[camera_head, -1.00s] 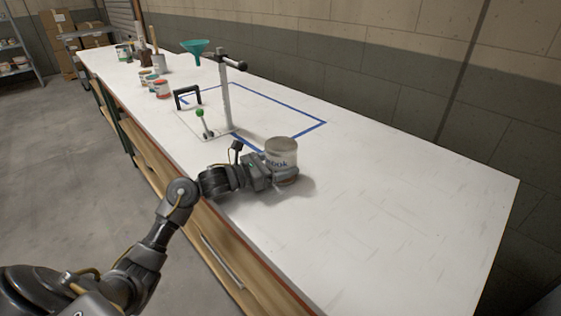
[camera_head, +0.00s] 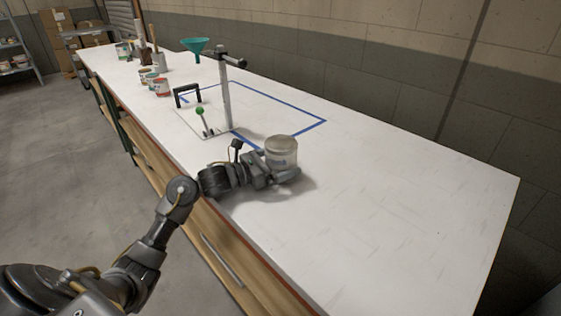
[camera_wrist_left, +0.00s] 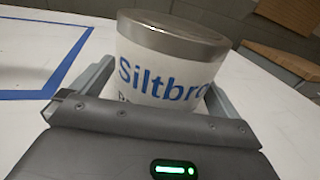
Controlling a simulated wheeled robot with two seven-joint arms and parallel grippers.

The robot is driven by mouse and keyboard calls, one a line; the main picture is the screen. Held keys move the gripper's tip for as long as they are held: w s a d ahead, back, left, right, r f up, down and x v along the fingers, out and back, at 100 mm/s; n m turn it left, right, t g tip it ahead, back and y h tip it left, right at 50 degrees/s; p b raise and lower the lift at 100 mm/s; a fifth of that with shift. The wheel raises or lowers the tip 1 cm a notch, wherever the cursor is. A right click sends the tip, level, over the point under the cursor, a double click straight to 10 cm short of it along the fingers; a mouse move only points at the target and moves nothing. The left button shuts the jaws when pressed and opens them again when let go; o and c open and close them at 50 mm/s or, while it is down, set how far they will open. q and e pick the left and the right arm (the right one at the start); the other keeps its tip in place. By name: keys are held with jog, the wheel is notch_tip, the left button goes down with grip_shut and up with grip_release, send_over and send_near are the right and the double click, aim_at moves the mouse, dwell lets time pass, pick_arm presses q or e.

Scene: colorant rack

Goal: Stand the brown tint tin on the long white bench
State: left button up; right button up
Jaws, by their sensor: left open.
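The brown tint tin (camera_head: 282,150) is a white-labelled can with a grey metal lid, upright at the bench's near part in the head view. In the left wrist view the tin (camera_wrist_left: 165,75) shows blue letters reading "Siltbro", cut off at the right. My left gripper (camera_head: 286,174) is open, with a finger on each side of the tin's lower part. The fingers and palm hide the tin's base, so its contact with the long white bench (camera_head: 400,215) cannot be seen. My right gripper is out of view.
A blue-outlined rectangle (camera_head: 309,132) lies behind the tin. A stand with a post (camera_head: 225,100), a green-knobbed lever (camera_head: 200,112) and a teal funnel (camera_head: 195,45) are at its left. Several tins stand farther back. The bench right of the tin is clear.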

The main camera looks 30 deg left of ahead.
pick_arm(q)
jog(key=shift+s+a, duration=0.35)
jog(key=shift+s, duration=0.05)
jog(key=b+v, duration=0.2)
jog(key=v, duration=0.7)
jog(key=shift+s+a, duration=0.2)
jog(key=shift+s, duration=0.15)
jog(key=shift+s+a+r, duration=0.15)
jog(key=shift+s+a, duration=0.2)
jog(key=shift+s, duration=0.1)
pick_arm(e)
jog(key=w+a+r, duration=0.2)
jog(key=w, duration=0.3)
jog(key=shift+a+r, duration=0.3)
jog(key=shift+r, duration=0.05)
